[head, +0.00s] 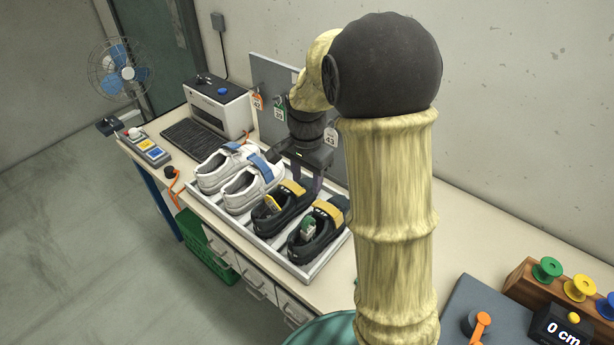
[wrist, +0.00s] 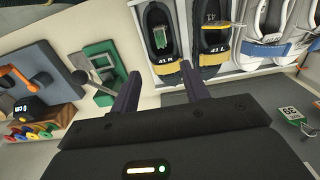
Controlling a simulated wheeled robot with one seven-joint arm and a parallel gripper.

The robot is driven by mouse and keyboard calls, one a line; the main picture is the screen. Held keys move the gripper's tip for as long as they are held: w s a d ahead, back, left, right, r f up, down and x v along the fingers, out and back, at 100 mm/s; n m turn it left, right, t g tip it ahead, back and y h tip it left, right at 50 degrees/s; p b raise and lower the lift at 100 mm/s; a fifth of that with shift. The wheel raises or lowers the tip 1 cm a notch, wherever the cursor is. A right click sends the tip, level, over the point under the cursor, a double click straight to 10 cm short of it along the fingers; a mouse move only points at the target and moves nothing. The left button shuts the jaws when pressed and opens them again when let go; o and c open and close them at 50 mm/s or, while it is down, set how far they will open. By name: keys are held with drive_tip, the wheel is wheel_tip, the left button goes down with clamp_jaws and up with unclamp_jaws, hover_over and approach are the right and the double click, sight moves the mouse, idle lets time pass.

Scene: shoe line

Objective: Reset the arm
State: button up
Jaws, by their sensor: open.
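My gripper (head: 312,172) hangs over the back edge of the shoe tray in the head view, beside the black shoes. In the wrist view my gripper (wrist: 158,82) shows two dark fingers spread apart with nothing between them. The tray (head: 318,268) holds a pair of white shoes (head: 241,190) with blue straps and a pair of black shoes (head: 278,214) with yellow straps. A yellow item lies in one black shoe and a green item in the other. My forearm hides part of the bench to the right of the tray.
A grey back panel (head: 268,75) with hanging number tags stands close behind my gripper. A white box machine (head: 220,105) and a dark mat are at left. Coloured spools (head: 547,268) and a grey device with an orange handle (head: 480,322) are at right.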

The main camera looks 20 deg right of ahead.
drive_tip(key=s+f+n+t, duration=0.1)
drive_tip(key=s+n+t, duration=0.1)
drive_tip(key=s+n, duration=0.8)
drive_tip(key=s, duration=0.4)
drive_tip(key=shift+d+n+t, duration=0.3)
drive_tip(key=shift+n, duration=0.1)
drive_tip(key=shift+f, duration=0.1)
idle(1.3)
